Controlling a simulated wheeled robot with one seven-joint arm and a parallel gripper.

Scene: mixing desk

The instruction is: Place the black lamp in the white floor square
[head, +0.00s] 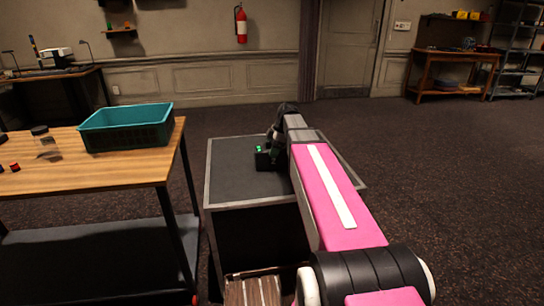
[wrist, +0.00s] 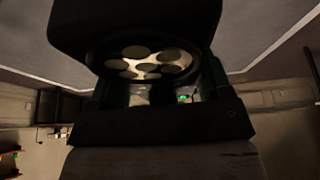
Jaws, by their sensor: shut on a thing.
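The black lamp (wrist: 130,22) fills the top middle of the wrist view, a dark body with a round face of several pale discs. My gripper (wrist: 150,96) is shut on it, and the jaws are dark and hard to make out. In the head view my gripper (head: 270,152) is at the end of my pink arm, over the black cabinet top (head: 235,172), with a small green light beside it. My arm hides most of the lamp there. I cannot tell whether the lamp touches the top. I cannot pick out a white floor square.
The dark cabinet has a pale grey rim. A wooden table (head: 90,172) at the left holds a teal crate (head: 125,128) and a jar (head: 44,142). A workbench (head: 450,68) and metal shelves (head: 518,58) stand far right. Open carpet (head: 440,160) lies to the right.

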